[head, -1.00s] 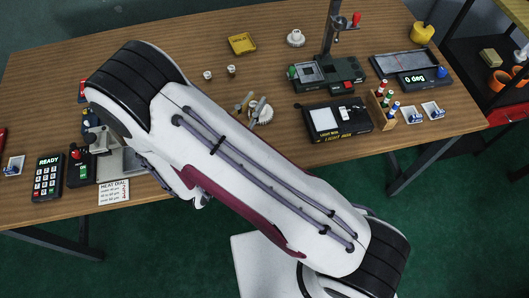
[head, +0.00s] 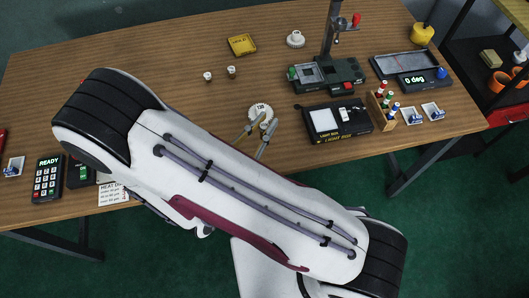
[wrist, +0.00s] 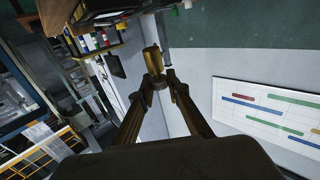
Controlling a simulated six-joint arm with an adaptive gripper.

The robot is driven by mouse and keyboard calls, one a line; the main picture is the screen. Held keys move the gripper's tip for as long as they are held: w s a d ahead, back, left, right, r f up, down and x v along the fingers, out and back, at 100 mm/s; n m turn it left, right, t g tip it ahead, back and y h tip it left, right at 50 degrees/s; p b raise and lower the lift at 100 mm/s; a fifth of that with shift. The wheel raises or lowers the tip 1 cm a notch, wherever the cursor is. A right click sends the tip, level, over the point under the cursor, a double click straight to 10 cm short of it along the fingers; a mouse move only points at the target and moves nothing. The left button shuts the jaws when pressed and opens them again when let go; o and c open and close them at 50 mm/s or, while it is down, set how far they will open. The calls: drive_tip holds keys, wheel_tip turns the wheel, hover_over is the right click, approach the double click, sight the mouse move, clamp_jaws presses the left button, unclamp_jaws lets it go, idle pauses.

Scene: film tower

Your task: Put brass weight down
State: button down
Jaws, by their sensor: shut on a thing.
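In the wrist view, my gripper (wrist: 160,82) is shut on the brass weight (wrist: 152,61), a gold cylinder held at the fingertips and tilted in the picture. In the head view, the two fingers of my gripper (head: 267,122) stick out from behind my white forearm, at the lower edge of a round white disc (head: 262,110) marked 120. I cannot make out the weight between the fingers in the head view, nor the gap to the table.
The wooden table (head: 150,50) is clear at its back left. Two small white-topped pieces (head: 231,71) and a yellow tray (head: 242,44) lie behind the disc. A light box (head: 338,121) and a stand (head: 330,72) are to the right. A keypad (head: 47,178) shows READY.

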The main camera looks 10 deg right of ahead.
drive_tip(key=shift+f, duration=0.15)
drive_tip(key=shift+f, duration=2.8)
drive_tip(key=shift+f, duration=1.85)
drive_tip(key=shift+f, duration=0.2)
drive_tip(key=c, duration=1.9)
unclamp_jaws()
drive_tip(key=shift+a, duration=0.1)
